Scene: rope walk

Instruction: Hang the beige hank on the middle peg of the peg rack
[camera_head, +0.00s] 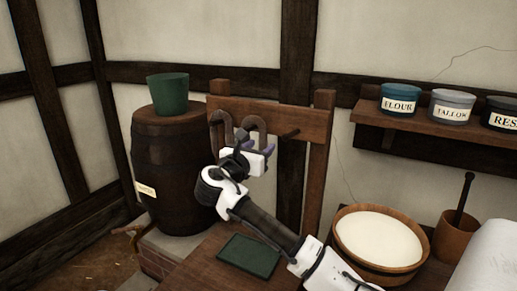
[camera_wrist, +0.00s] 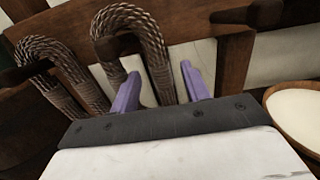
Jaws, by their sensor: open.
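The wooden peg rack (camera_head: 310,127) stands against the back wall, with its right peg (camera_head: 290,135) bare. One braided brownish hank (camera_head: 254,121) loops over the middle peg, and a similar hank (camera_head: 221,121) hangs on the left peg. Both hanks show in the wrist view, the middle one (camera_wrist: 151,42) and the left one (camera_wrist: 50,50). Their colours are close, so I cannot tell for sure which is beige. My gripper (camera_wrist: 162,88) is open just in front of the middle hank, whose right strand shows between the purple fingers. Contact cannot be seen.
A dark barrel (camera_head: 165,165) with a green bucket (camera_head: 168,93) on top stands left of the rack. A green mat (camera_head: 249,256) lies on the table. A wooden tub of white stuff (camera_head: 379,238) and a mortar (camera_head: 455,235) stand right. A shelf (camera_head: 400,119) holds labelled pots.

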